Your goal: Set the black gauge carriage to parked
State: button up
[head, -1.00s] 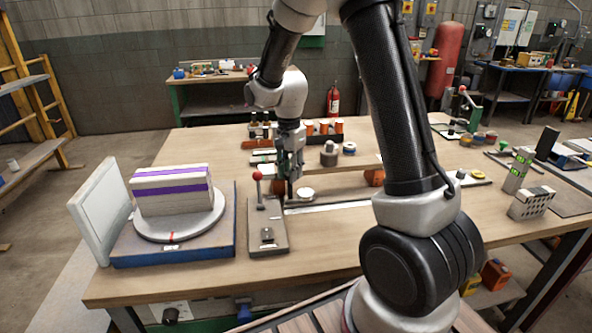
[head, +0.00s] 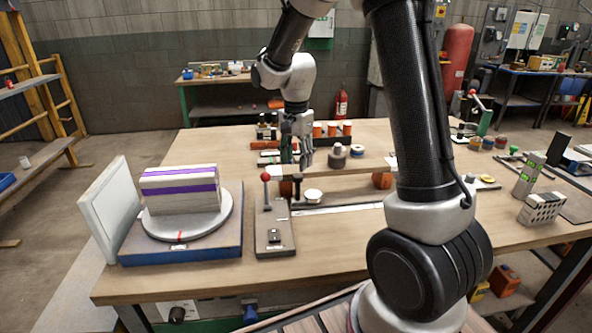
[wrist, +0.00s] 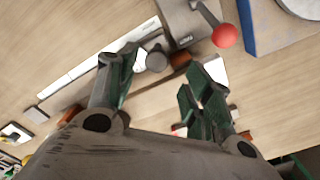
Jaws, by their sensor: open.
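A dark upright piece, which looks like the black gauge carriage (head: 297,188), stands at the left end of a rail with a white strip (head: 345,208). A pale round disc (head: 313,196) sits just right of it. In the wrist view a grey round knob (wrist: 156,61) shows near the white strip (wrist: 100,60), between my fingers. My gripper (head: 296,163) is open and empty, above and behind the carriage and apart from it. In the wrist view its two fingers (wrist: 160,75) are spread. Any parked mark is too small to read.
A grey lever box (head: 273,237) with a red ball knob (head: 265,177) stands just left of the rail. Left of that, a turntable (head: 230,217) on a blue base carries a striped block. Orange-topped jars (head: 332,129) stand behind. The front middle of the table is clear.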

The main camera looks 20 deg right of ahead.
notch_tip(320, 180, up, 7)
dwell(0.3)
jog(key=shift+r, duration=0.1)
jog(key=s+d+r+n+t, duration=0.2)
jog(key=s+n, duration=0.4)
jog(key=s, duration=0.7)
jog(key=s+d+r+n+t, duration=0.2)
jog(key=s+d+r+n, duration=0.2)
jog(key=s, duration=1)
jog(key=shift+d+r+n, duration=0.2)
jog(key=shift+r+n, duration=0.5)
jog(key=shift+n, duration=0.3)
